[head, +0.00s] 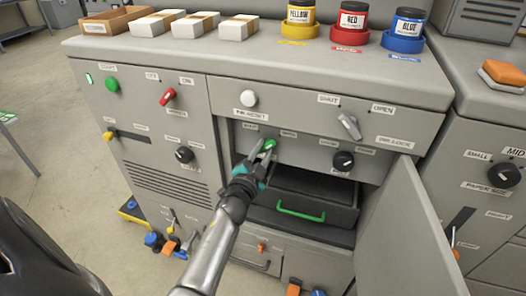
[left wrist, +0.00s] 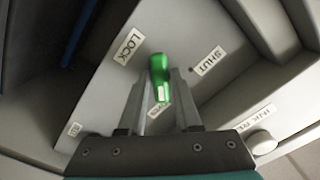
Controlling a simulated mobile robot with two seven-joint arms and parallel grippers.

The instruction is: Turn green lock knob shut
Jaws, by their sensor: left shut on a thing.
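The green lock knob (head: 271,143) sits on the recessed panel above the open drawer bay. My left gripper (head: 261,153) reaches it from below in the head view and is shut on it. In the left wrist view the knob (left wrist: 158,66) stands between the two fingers of the gripper (left wrist: 161,84). Its white mark is at its lower end in that picture, close to a small label partly hidden by the fingers. A LOCK label (left wrist: 128,46) is to its left and a SHUT label (left wrist: 208,60) to its right. My right gripper is out of view.
A black knob (head: 343,160) is right of the green one. Below are a dark drawer with a green handle (head: 300,213) and an open cabinet door (head: 408,235) at right. A silver ink lock lever (head: 349,125) and white reset button (head: 249,98) are above.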

